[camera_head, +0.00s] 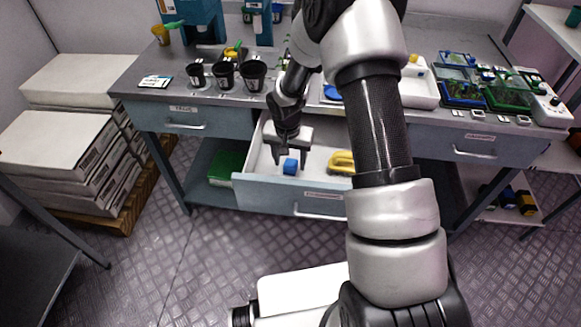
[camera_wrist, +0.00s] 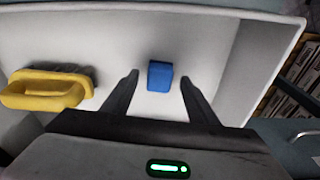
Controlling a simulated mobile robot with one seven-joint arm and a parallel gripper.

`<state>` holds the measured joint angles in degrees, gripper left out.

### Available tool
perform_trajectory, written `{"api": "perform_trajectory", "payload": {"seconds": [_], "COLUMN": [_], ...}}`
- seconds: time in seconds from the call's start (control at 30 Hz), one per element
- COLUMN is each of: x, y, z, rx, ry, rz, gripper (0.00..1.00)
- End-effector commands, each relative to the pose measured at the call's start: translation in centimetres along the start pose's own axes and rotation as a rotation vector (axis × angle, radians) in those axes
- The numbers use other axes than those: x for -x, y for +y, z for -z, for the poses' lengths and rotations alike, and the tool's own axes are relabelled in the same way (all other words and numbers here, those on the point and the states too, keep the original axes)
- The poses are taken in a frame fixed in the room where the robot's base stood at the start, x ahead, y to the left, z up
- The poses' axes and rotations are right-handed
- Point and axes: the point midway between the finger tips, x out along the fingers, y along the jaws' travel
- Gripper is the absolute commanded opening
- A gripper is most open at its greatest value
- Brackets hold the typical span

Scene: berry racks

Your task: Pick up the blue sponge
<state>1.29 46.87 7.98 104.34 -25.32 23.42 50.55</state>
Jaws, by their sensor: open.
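The blue sponge (camera_head: 290,166) is a small blue block lying in the open middle drawer (camera_head: 262,190) of the workbench. In the wrist view the blue sponge (camera_wrist: 160,75) shows between and just beyond the tips of my two fingers. My gripper (camera_head: 290,160) is open and empty, pointing down into the drawer above the sponge. In the wrist view my gripper (camera_wrist: 158,80) has one finger on each side of the sponge, with a gap on both sides. I cannot tell the exact height between fingertips and sponge.
A yellow brush-like object with a handle (camera_wrist: 45,90) lies in the same drawer and also shows in the head view (camera_head: 341,162). The drawer walls (camera_wrist: 255,70) stand around. Stacked boxes (camera_head: 55,150) are at left.

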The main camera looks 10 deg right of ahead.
Motion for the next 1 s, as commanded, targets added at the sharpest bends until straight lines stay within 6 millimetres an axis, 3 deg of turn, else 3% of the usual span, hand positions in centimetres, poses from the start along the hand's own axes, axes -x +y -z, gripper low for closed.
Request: {"api": "perform_trajectory", "payload": {"seconds": [0.1, 0.37, 0.63, 0.87, 1.0], "x": [-1.2, -1.3, -1.3, -1.2, 0.2], "y": [0.1, 0.1, 0.1, 0.1, 0.0], "z": [0.0, 0.0, 0.0, 0.1, 0.4], "rx": [-0.001, -0.001, -0.001, -0.001, -0.002], "ry": [-0.001, 0.0, 0.0, 0.001, 0.004], "rz": [-0.001, 0.0, 0.0, 0.0, 0.001], "gripper": [0.53, 0.53, 0.1, 0.1, 0.1]}}
